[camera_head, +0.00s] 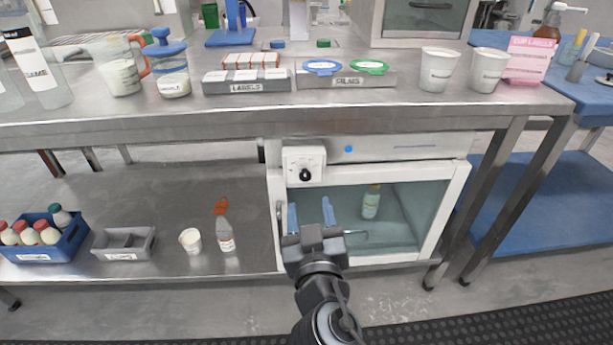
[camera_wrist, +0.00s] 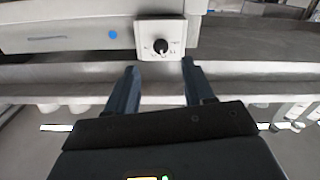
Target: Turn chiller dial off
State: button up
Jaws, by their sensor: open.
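The chiller dial is a small black knob (camera_head: 305,174) on a white square plate at the top left of the chiller front (camera_head: 400,149). In the wrist view the dial (camera_wrist: 160,46) is upper middle, with small marks around it too blurred to read. My gripper (camera_head: 311,214) is open and empty, in front of the chiller's glass door and below the dial in the head view. In the wrist view its two blue-grey fingers (camera_wrist: 157,80) are spread apart and reach toward the dial. The fingertips are apart from the knob.
A white-framed glass door (camera_head: 445,205) closes the chiller, with a bottle (camera_head: 371,202) inside. A steel bench top (camera_head: 440,108) overhangs above. On the lower shelf to the left stand a bottle (camera_head: 225,236), a white cup (camera_head: 190,240), a grey tray (camera_head: 104,254) and a blue crate (camera_head: 36,262).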

aim_at(306, 178)
jog(key=shift+w+r, duration=0.1)
jog(key=shift+w, duration=3.85)
jog(key=shift+c, duration=0.3)
grip_shut()
